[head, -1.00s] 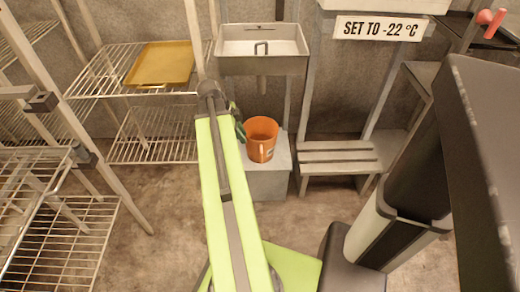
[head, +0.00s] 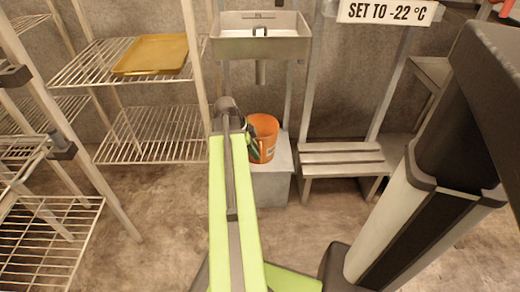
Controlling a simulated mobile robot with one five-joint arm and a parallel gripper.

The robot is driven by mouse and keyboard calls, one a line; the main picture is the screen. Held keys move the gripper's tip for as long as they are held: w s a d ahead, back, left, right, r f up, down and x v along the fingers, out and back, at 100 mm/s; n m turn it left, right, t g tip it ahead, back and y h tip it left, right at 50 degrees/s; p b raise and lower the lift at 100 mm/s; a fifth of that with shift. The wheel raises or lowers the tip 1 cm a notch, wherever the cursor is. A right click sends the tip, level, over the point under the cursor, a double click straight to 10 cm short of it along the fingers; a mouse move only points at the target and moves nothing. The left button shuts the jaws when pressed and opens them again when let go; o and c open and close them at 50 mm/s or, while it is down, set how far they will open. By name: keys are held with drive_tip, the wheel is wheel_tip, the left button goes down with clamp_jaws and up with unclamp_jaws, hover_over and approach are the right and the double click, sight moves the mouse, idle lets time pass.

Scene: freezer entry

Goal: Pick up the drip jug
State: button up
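The drip jug (head: 265,138) is an orange, bucket-like vessel with a pale label on its side. It stands upright on a grey block (head: 271,185) below the wall sink.
A steel sink (head: 262,42) hangs above the jug. A slatted bench (head: 342,160) stands to the right. Wire shelves (head: 150,135) stand to the left, with a yellow tray (head: 152,54) on the upper one. Bare concrete floor (head: 160,220) lies in front.

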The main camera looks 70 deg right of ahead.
drive_tip(key=b+x, duration=0.2)
drive_tip(key=x, duration=0.1)
drive_tip(key=shift+f, duration=0.4)
drive_tip(key=shift+s+r, duration=0.1)
drive_tip(key=shift+r, duration=0.05)
clamp_jaws()
idle(0.8)
